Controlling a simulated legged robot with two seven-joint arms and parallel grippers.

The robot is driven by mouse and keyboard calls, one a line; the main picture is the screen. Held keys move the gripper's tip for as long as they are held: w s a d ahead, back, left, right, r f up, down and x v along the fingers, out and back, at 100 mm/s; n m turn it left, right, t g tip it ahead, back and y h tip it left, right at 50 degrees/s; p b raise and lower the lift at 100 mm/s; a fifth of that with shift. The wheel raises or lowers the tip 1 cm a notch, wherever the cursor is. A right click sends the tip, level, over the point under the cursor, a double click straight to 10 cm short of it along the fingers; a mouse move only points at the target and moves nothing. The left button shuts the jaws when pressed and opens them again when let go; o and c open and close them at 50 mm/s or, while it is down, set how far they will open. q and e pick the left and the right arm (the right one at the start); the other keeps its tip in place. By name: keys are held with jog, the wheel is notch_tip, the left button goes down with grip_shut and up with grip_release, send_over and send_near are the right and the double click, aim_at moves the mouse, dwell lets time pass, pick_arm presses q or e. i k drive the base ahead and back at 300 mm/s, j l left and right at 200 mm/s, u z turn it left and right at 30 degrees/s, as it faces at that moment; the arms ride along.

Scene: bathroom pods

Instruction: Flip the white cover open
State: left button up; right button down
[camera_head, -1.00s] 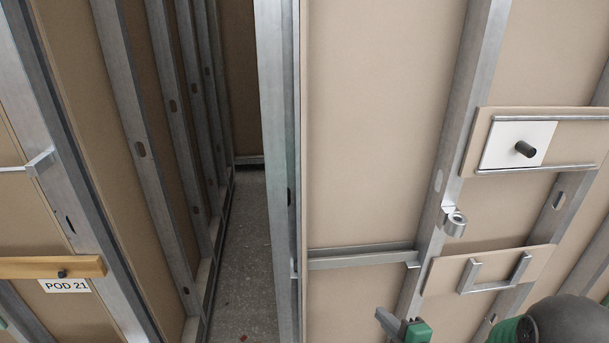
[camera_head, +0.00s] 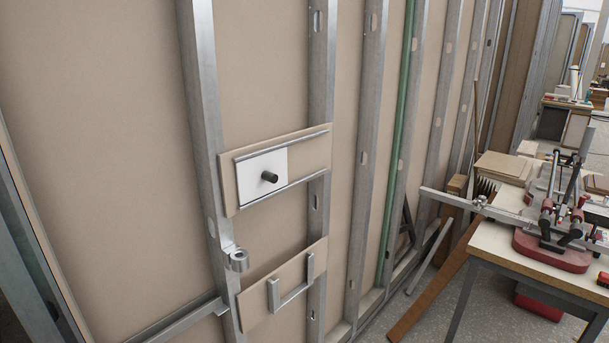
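The white cover (camera_head: 254,176) is a flat white plate with a dark round knob (camera_head: 269,177) sticking out near its right side. It sits between two metal rails on a tan board (camera_head: 309,156) fixed across the wall studs. The cover is at the left end of the rails, and bare board shows to its right. What lies behind the cover is hidden. Neither of my grippers shows in the head view now.
Below the cover are a metal ring bracket (camera_head: 238,261) on a stud and a lower tan board with a U-shaped metal holder (camera_head: 291,287). A worktable (camera_head: 492,243) with a red-based tool (camera_head: 551,250) stands at the right.

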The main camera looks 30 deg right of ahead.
aim_at(260, 175)
jog(key=z, duration=0.75)
